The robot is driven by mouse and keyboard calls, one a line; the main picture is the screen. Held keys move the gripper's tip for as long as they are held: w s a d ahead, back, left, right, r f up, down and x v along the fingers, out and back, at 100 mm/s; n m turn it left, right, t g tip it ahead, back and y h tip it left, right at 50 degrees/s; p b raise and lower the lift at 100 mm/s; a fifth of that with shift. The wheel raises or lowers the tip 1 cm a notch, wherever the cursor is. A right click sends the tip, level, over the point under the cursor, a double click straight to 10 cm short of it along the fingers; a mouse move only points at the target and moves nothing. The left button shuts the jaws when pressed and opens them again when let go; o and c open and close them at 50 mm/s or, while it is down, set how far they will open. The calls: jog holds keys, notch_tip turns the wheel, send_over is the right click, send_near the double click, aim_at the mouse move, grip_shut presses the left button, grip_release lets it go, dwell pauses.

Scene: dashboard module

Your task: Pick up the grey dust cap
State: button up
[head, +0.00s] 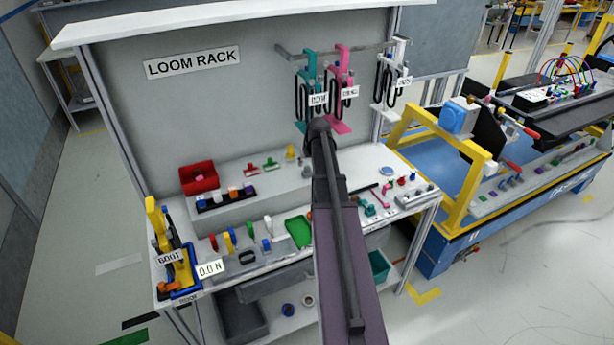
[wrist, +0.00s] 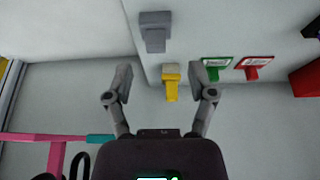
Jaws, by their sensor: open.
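A grey block-like piece with a wider head, which looks like the grey dust cap (wrist: 155,31), lies on a pale surface at the top of the wrist view. My gripper (wrist: 162,84) is open, with its two fingers spread and nothing held between them. In the picture, the grey piece is above the fingertips and slightly left of the middle of the gap. A yellow piece (wrist: 171,84) appears between the fingertips, apparently beyond them. In the head view my arm points toward the rack, and I cannot clearly make out the fingers or the grey piece there.
Green (wrist: 216,68) and red (wrist: 254,67) pieces lie right of the yellow one. A red bin (head: 199,177) stands at the shelf's left. Teal (head: 307,92), pink (head: 341,88) and white (head: 391,78) hangers with black loops hang near my arm's end. Many small parts crowd the lower bench.

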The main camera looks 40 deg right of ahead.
aim_at(308, 167)
jog(key=shift+f, duration=0.15)
dwell(0.3)
jog(key=b+x, duration=0.3)
jog(key=shift+d+f, duration=0.2)
jog(key=shift+b+x, duration=0.9)
jog(key=shift+b, duration=0.05)
jog(key=shift+r, duration=0.1)
jog(key=c, duration=0.8)
